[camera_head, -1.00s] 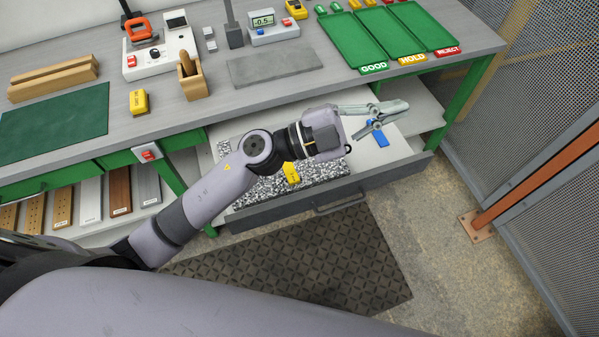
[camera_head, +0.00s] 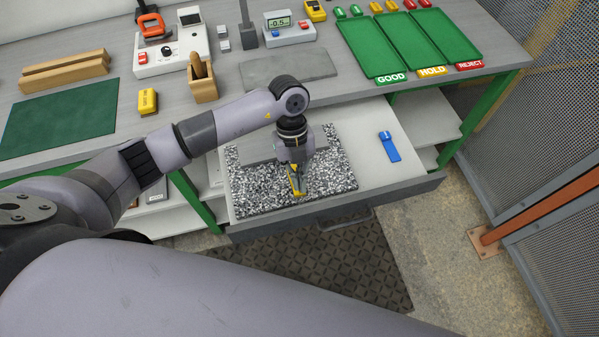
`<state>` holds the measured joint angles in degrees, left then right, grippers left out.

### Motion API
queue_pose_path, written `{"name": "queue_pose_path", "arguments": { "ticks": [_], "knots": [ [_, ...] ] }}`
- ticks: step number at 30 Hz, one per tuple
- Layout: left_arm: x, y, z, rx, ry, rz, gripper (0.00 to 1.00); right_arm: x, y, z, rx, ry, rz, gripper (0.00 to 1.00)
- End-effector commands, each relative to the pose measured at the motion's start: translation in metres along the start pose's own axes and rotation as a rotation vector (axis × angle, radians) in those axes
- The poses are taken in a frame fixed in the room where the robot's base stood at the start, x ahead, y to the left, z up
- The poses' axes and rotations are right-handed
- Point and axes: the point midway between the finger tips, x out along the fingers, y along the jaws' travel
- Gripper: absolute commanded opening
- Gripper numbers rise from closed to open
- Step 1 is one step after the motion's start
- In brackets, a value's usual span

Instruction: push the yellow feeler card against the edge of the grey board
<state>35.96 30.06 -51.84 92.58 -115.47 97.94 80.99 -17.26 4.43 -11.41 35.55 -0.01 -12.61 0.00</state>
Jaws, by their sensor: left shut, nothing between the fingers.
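My left gripper (camera_head: 298,190) points down over the speckled foam (camera_head: 250,190) in the open drawer; its fingers are shut and empty. The yellow feeler card (camera_head: 293,184) lies on the foam right at the fingertips, partly hidden by them. I cannot tell whether the fingers touch it. A flat grey strip (camera_head: 262,149), seemingly the grey board, lies on the back part of the foam, behind the card. My gripper and wrist hide part of it. I cannot see whether the card meets its edge. My right gripper is not in view.
A blue tag-like piece (camera_head: 390,147) lies on the bare drawer floor (camera_head: 365,170) to the right. The bench above holds a grey slab (camera_head: 290,68), a wooden holder (camera_head: 202,85), a yellow block (camera_head: 148,101) and green trays (camera_head: 375,50). The drawer front (camera_head: 400,196) stands out.

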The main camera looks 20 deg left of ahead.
Motion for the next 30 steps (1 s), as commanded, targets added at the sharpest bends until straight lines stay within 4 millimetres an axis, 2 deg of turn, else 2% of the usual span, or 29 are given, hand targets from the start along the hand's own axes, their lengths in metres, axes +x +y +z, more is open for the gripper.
{"name": "queue_pose_path", "arguments": {
  "ticks": [6,12,25,30],
  "knots": [
    [0.039,0.0,-0.003,0.001,0.005,0.0,0.0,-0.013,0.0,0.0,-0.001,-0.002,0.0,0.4],
    [0.06,-0.001,-0.002,0.002,0.004,-0.002,0.0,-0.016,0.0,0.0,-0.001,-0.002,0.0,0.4],
    [0.066,-0.001,0.001,0.002,0.001,-0.003,0.0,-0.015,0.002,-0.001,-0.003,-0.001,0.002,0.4],
    [0.06,-0.001,0.027,0.0,-0.003,-0.004,0.0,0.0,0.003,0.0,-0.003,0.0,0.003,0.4]
  ]
}}
